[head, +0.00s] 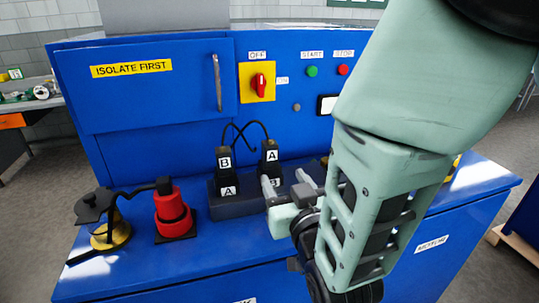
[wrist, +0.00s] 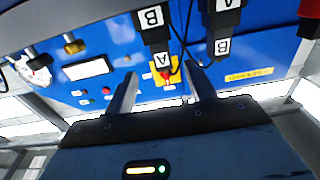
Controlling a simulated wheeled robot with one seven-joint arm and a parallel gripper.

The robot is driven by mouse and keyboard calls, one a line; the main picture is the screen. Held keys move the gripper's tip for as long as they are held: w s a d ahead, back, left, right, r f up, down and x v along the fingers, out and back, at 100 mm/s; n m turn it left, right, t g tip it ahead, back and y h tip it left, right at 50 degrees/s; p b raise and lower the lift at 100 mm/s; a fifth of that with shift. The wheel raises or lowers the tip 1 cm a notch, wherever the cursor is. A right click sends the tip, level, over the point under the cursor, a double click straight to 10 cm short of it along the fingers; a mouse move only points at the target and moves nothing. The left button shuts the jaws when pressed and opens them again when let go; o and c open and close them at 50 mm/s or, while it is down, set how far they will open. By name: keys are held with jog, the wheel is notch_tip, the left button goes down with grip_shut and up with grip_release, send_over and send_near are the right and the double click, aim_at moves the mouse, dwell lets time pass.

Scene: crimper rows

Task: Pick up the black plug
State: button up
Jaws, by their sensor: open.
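Two black plugs stand upright in a dark socket block (head: 240,207) on the blue bench. The left black plug (head: 224,160) is labelled B above a socket label A. The right black plug (head: 270,155) is labelled A above a socket label B, partly hidden by my gripper. A black cable loop joins their tops. My gripper (head: 286,184) is open and empty, low in front of the right plug. In the wrist view, which looks upside down, plug A (wrist: 161,45) appears beyond and between the open fingers (wrist: 162,78), and plug B (wrist: 221,28) is to the right.
A red stepped piece (head: 172,212) with a black top and a black-and-brass item (head: 108,232) stand left of the block. Behind is a blue panel with a red rotary switch (head: 261,85) and buttons.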

aim_at(273, 159)
jog(key=p+x, duration=0.2)
jog(key=x, duration=0.5)
jog(key=shift+r+p, duration=0.1)
jog(key=shift+p, duration=0.2)
jog(key=p+x, duration=0.3)
jog(key=x, duration=0.1)
jog(key=shift+w+a+r, duration=0.15)
jog(key=shift+w, duration=0.3)
jog(key=c, duration=1.1)
